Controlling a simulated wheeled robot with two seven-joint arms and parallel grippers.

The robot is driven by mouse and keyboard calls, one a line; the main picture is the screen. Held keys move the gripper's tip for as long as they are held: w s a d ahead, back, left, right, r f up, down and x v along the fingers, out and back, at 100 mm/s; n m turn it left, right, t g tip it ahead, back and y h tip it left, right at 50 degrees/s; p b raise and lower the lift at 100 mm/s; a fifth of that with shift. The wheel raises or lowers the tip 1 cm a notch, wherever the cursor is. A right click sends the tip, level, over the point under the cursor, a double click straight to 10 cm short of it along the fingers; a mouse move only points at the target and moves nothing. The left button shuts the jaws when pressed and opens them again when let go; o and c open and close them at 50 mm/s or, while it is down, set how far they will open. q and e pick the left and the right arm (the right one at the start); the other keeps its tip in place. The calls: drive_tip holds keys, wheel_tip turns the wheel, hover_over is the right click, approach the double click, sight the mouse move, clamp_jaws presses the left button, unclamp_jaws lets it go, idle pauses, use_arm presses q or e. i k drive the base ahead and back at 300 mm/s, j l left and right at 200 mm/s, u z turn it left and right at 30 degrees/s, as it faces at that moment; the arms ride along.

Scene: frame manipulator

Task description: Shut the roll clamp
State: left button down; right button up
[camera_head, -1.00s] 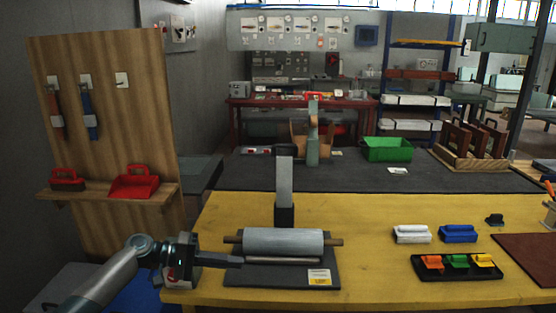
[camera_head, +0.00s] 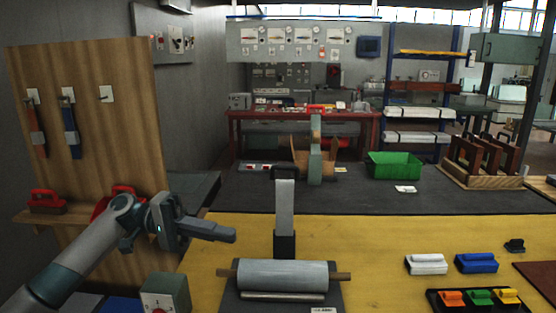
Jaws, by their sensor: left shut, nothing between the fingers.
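The roll clamp (camera_head: 285,205) stands upright behind the roll, a grey arm with a dark handle at its top and a black foot. The grey roll (camera_head: 285,275) lies on a wooden core across a dark base plate (camera_head: 232,298), in front of the clamp. The clamp arm is raised and not over the roll. My left gripper (camera_head: 232,236) is shut and empty, its fingers pointing right. In the picture it is left of the clamp and above the roll's left end, touching neither. My right gripper is not in view.
A grey box with a red knob (camera_head: 165,294) stands below my left arm. White (camera_head: 426,264) and blue (camera_head: 477,263) handled blocks and a black tray (camera_head: 436,298) are at right. A green bin (camera_head: 394,165) is behind. The yellow table (camera_head: 370,240) is clear right of the clamp.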

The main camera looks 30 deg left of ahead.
sight(284, 188)
drive_tip(key=i+j, duration=0.7)
drive_tip(key=i, duration=0.25)
drive_tip(key=i+j, duration=0.35)
drive_tip(key=i, duration=0.1)
